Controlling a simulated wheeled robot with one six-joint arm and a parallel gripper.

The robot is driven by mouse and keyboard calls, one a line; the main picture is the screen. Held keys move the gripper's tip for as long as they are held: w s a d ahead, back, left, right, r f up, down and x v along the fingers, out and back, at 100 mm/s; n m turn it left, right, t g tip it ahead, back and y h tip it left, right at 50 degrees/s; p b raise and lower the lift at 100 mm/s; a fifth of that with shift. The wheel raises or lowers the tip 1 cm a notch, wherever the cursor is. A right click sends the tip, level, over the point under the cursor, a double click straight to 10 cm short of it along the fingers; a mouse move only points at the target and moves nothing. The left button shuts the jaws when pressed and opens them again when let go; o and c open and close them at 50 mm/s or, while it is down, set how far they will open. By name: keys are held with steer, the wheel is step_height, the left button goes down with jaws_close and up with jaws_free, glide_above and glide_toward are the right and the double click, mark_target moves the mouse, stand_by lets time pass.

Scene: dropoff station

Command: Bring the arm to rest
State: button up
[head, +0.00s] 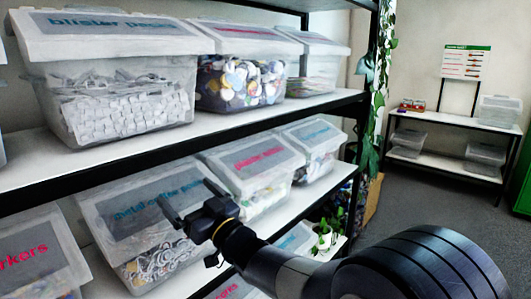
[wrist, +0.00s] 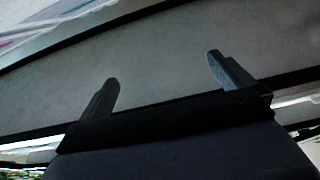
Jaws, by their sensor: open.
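My gripper (head: 183,209) is in front of the middle shelf in the head view, at the lid of a clear bin (head: 160,262) with a "metal coffee pods" style label, partly hidden by the gripper. In the wrist view, my gripper (wrist: 166,82) has its two dark fingers spread apart with nothing between them. Behind the fingers is a flat grey surface with a dark edge. Whether the fingers touch the bin cannot be told.
A "blister packs" bin (head: 120,105) and others stand on the upper shelf (head: 140,150). A bin marked "markers" (head: 40,258) is at lower left. Plants (head: 376,90) hang at the shelf's end. A far table (head: 455,165) holds clear bins. Grey floor lies open at right.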

steer(key=r+p, duration=0.1)
steer(key=p, duration=0.1)
steer(key=r+h+p, duration=0.1)
steer(key=p, duration=0.2)
steer(key=shift+w+a+r+g+p, duration=0.2)
steer(key=shift+r+g+p, duration=0.1)
steer(key=shift+r+p, duration=0.1)
stand_by(0.4)
